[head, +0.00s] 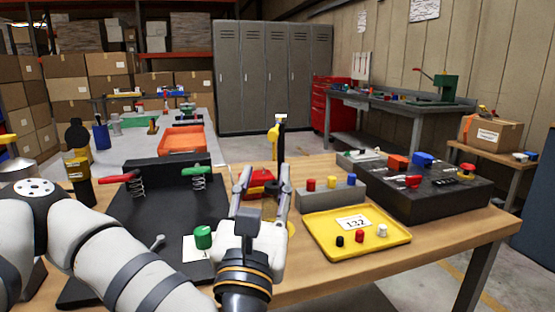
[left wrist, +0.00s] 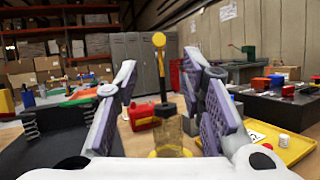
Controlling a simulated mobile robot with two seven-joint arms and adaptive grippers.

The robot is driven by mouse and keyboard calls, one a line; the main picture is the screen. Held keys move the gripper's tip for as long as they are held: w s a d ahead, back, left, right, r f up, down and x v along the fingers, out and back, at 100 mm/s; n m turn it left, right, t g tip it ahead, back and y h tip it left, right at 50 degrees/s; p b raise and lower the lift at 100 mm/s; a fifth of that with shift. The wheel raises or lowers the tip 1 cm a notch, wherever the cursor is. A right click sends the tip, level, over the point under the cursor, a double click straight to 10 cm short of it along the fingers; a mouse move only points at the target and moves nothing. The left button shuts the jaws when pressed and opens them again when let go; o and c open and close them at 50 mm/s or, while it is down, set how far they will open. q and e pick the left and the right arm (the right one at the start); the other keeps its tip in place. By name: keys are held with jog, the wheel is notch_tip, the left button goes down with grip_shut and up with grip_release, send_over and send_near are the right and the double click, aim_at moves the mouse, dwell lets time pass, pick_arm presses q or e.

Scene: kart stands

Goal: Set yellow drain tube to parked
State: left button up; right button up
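A yellow tube-like piece (head: 274,142) stands upright against a dark post (head: 281,140) beyond my left gripper; I take it for the drain tube. In the left wrist view a yellow rounded top (left wrist: 158,40) shows on a dark stem, between the fingers. A clear cylinder with a yellow base (left wrist: 168,138) stands nearer, in front of that stem. My left gripper (head: 264,182) is open, its fingers apart and pointing toward the post, with nothing visibly held. It also shows in the left wrist view (left wrist: 160,85). The tube's lower part is partly hidden. My right gripper is out of view.
A red block (head: 262,178) lies just beyond the fingers. Right are a grey block with coloured knobs (head: 330,197), a yellow tray (head: 375,248) and a black control box (head: 440,195). Left is a black panel (head: 160,225) with red and green spring levers.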

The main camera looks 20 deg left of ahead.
aim_at(272, 137)
pick_arm(q)
jog(key=x, duration=0.3)
jog(key=p+x, duration=0.1)
jog(key=x, duration=0.6)
jog(key=shift+s+r, duration=0.1)
jog(key=shift+r, duration=0.35)
jog(key=shift+w+a+r, duration=0.1)
jog(key=shift+w+a, duration=0.05)
jog(key=shift+w, duration=0.5)
grip_shut()
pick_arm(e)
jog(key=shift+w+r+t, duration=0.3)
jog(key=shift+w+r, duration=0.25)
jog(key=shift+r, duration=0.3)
